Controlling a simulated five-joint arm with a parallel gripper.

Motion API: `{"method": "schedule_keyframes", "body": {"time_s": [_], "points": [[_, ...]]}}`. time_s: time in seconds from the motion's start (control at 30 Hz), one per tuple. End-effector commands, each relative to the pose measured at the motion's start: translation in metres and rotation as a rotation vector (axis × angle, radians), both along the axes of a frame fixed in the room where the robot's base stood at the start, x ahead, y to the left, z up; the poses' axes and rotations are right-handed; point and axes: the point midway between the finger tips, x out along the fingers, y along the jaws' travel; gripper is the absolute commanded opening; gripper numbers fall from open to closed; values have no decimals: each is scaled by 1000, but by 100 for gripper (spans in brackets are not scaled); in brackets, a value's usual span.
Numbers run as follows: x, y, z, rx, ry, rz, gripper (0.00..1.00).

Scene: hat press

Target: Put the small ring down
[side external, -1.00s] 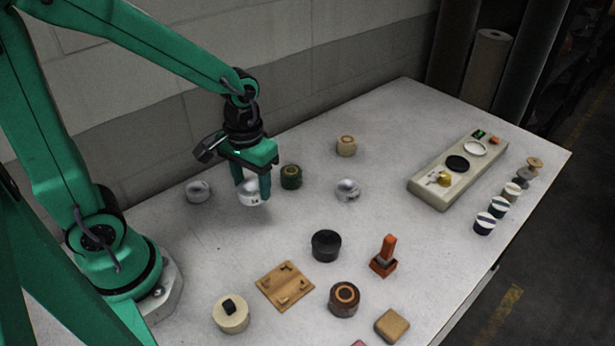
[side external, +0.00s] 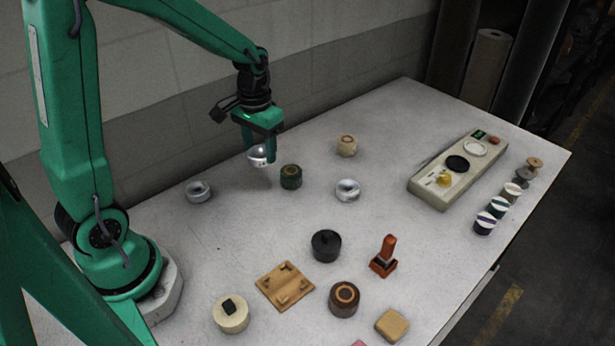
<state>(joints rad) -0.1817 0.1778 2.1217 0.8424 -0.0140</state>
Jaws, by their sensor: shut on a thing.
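My gripper (side external: 262,153) is shut on the small ring (side external: 258,158), a shiny silver piece with a pale underside. It hangs above the table, apart from the surface, to the left of a green round block (side external: 291,177). The fingers cover part of it. Two similar silver rings stand on the table: one (side external: 198,191) at the left and one (side external: 347,190) right of the green block.
The white table (side external: 230,240) is open in front of the gripper. A tan round block (side external: 346,145) stands behind. A black lidded pot (side external: 326,245), a wooden plate (side external: 284,287) and an orange stamp (side external: 384,257) stand in front. A beige device (side external: 440,190) lies right.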

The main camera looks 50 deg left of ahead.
Motion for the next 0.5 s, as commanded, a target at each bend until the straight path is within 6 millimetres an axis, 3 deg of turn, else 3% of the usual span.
{"method": "schedule_keyframes", "body": {"time_s": [0.5], "points": [[8, 81, -49, -2, 3, 5, 25]]}}
